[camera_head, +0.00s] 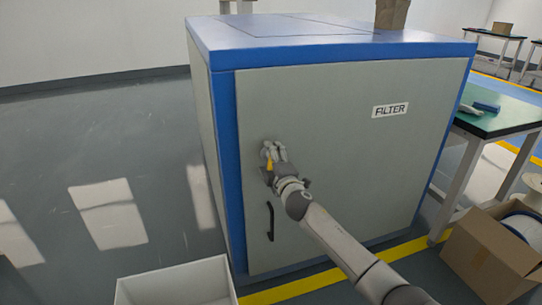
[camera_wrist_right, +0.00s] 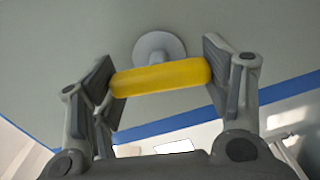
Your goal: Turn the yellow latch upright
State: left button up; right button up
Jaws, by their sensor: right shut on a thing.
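The yellow latch (camera_wrist_right: 160,78) is a rounded bar in front of a round grey mount (camera_wrist_right: 158,47) on the cabinet's grey door. In the right wrist view it spans the space between both fingers of my right gripper (camera_wrist_right: 160,82), which is shut on it. My left gripper is not in view.
A white bin (camera_head: 175,285) stands at the front left. A cardboard box (camera_head: 480,255) and a green-topped table (camera_head: 505,120) are at the right. Floor at the left is clear.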

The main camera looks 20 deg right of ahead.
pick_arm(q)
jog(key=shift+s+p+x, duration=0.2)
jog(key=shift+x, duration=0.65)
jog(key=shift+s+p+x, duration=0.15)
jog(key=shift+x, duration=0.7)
pick_arm(e)
jog(key=shift+f+n, duration=0.1)
jog(key=shift+n, duration=1.2)
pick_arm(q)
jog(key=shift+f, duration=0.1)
pick_arm(e)
jog(key=o, duration=1)
jog(key=shift+s, duration=0.1)
jog(key=shift+s+d, duration=0.2)
jog(key=shift+s, duration=5.7)
